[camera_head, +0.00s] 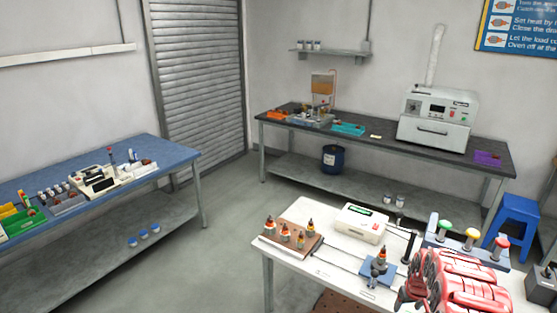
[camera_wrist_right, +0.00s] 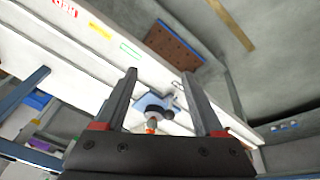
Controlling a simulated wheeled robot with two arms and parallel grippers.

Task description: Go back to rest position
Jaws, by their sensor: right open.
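My right arm comes in at the lower right of the head view, red and folded over the white table (camera_head: 335,258). My right gripper shows best in the right wrist view (camera_wrist_right: 160,75), its two dark fingers apart with nothing held between them. Beyond the fingers lies a blue fixture (camera_wrist_right: 148,101) with a small armature on it. The fixture also shows in the head view (camera_head: 372,279), on the white table left of my right arm, with the armature upright. My left gripper is not in view.
A brown board (camera_head: 287,243) with several armatures and a white device (camera_head: 361,223) stand on the white table. Green, yellow and red buttons (camera_head: 471,234) stand behind my arm. A blue bench (camera_head: 160,152) is left, a dark bench (camera_head: 385,140) behind. Floor between is clear.

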